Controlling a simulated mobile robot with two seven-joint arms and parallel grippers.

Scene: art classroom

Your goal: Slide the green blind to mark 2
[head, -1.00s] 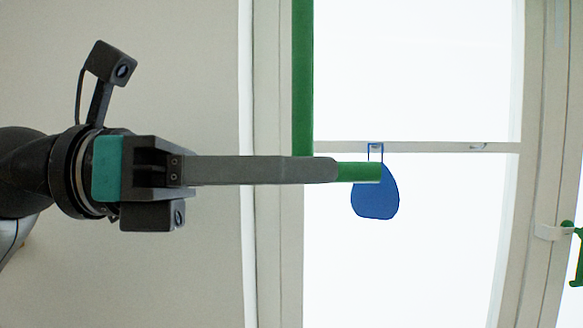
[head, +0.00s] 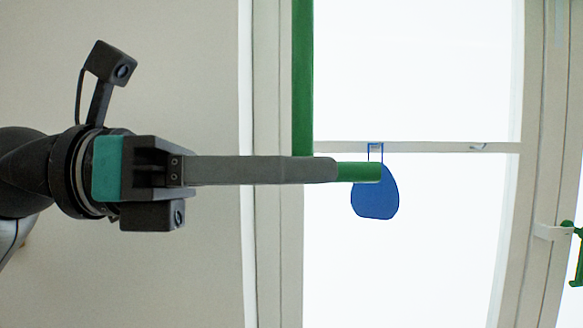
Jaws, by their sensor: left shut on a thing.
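The green blind shows as a green vertical bar (head: 303,80) along the left side of the window, with a short green horizontal bar (head: 360,172) at its lower end. My left gripper (head: 325,170) comes in from the left and is shut on the green blind at this horizontal bar. The bar's free end sticks out to the right of the fingers. No number marks can be made out. My right gripper is not in view.
A blue rounded tag (head: 376,192) hangs from the window's crossbar (head: 430,147), just behind the green bar's end. A green handle (head: 576,255) is on the frame at the right edge. A plain wall (head: 170,60) lies left.

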